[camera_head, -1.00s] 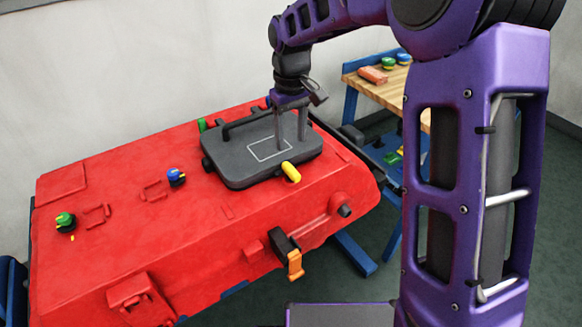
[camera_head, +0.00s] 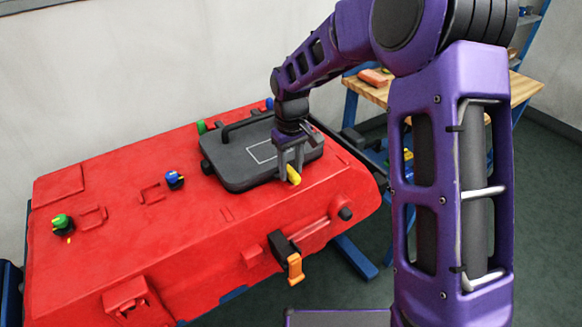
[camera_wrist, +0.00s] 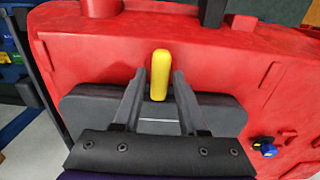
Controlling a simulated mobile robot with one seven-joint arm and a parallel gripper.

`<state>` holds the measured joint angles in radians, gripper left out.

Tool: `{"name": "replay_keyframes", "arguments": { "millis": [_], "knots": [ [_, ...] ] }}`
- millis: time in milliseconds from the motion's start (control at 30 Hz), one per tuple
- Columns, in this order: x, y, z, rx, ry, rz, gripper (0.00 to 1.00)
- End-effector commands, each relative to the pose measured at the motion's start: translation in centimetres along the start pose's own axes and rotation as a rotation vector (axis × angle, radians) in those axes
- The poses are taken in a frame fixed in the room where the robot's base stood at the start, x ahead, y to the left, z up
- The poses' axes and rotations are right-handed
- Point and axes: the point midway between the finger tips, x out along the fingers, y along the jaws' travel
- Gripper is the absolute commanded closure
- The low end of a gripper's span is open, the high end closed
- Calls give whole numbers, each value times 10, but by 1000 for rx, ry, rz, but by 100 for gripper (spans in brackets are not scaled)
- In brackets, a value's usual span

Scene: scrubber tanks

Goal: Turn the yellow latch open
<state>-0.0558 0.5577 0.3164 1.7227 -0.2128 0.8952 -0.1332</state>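The yellow latch (camera_head: 294,175) is a short rounded bar at the front edge of the dark grey lid (camera_head: 228,174) on the red tank. In the wrist view the latch (camera_wrist: 160,75) points up the picture, between my fingertips. My gripper (camera_head: 287,174) points down over the lid's front edge, at the latch. In the wrist view my gripper (camera_wrist: 159,74) is open, with one finger on each side of the latch and a gap showing on both sides. Part of the latch is hidden by a finger in the head view.
The red tank (camera_head: 120,215) fills the middle of the head view. A blue knob (camera_head: 174,179), a green knob (camera_head: 62,222) and an orange-handled front clasp (camera_head: 294,266) stick out from it. A wooden-topped workbench (camera_head: 522,88) stands behind at the right.

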Motion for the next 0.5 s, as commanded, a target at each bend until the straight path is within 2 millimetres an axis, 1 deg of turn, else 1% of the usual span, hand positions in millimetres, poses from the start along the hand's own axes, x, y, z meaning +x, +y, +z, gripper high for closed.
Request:
{"name": "replay_keyframes", "arguments": {
  "millis": [33, 167, 200, 500],
  "knots": [
    [0, 0, 0, 0, 0, 0, 70],
    [0, 0, 0, 0, 0, 0, 93],
    [0, 0, 0, 0, 0, 0, 100],
    [0, 0, 0, 5, 1, 0, 100]
  ]
}}
